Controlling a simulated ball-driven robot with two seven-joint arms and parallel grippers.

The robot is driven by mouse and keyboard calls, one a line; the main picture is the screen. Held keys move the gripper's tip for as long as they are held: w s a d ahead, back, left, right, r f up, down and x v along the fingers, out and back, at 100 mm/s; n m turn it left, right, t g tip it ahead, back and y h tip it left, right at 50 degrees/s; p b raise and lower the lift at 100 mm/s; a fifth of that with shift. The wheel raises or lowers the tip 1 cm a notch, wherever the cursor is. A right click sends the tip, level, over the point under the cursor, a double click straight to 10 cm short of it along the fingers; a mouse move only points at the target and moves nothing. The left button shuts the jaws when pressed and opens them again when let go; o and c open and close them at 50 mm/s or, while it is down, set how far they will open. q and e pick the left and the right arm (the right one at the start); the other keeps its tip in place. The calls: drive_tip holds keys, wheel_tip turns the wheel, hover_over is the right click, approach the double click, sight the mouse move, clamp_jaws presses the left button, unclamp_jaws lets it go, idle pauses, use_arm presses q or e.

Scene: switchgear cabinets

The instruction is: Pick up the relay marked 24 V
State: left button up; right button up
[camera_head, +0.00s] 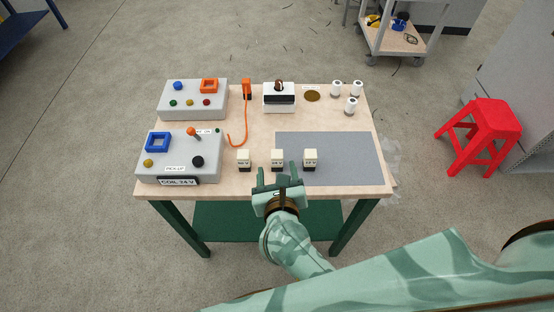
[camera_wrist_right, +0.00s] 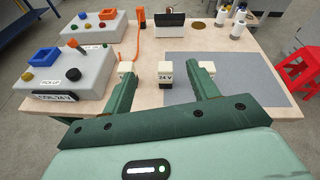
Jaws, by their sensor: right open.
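Three small cream relays stand in a row near the front of the wooden table. The middle relay (camera_head: 277,158) has a label that reads 24 V in the right wrist view (camera_wrist_right: 166,75). The left relay (camera_head: 243,159) and the right relay (camera_head: 310,158) have labels too small to read. My right gripper (camera_head: 278,177) is open and empty at the table's front edge. Its fingers point at the middle relay, which shows between them in the wrist view, a little beyond the tips. My left gripper is not in view.
The table (camera_head: 262,188) bears a grey mat (camera_head: 345,150) on the right. A COIL 24 V control box (camera_head: 178,158) and a second box (camera_head: 193,98) stand left. A white device (camera_head: 279,98), an orange-wired probe (camera_head: 246,90) and white cylinders (camera_head: 351,105) are behind. A red stool (camera_head: 480,128) stands right.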

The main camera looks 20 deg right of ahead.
sight(277, 158)
drive_tip(key=w+f+m+b, duration=0.1)
drive_tip(key=w+f+b, duration=0.1)
drive_tip(key=f, duration=0.1)
drive_tip(key=w+d+f+m+g+b, duration=0.1)
drive_tip(key=w+f+b, duration=0.1)
drive_tip(key=w+f, duration=0.1)
drive_tip(key=w+d+f+g+b, duration=0.1)
drive_tip(key=w+f, duration=0.1)
drive_tip(key=f, duration=0.1)
drive_tip(key=shift+w+f+m+b, duration=0.15)
drive_tip(key=shift+w+m+b, duration=0.05)
drive_tip(key=shift+m+b, duration=0.2)
drive_tip(key=shift+w+d+f+b, duration=0.1)
drive_tip(key=shift+w+d+b, duration=0.2)
drive_tip(key=shift+w, duration=0.25)
drive_tip(key=b+x, duration=0.2)
drive_tip(key=x, duration=0.2)
drive_tip(key=shift+w+d+b, duration=0.1)
drive_tip(key=shift+w+b, duration=0.2)
drive_tip(key=shift+c, duration=0.9)
drive_tip(key=c, duration=0.9)
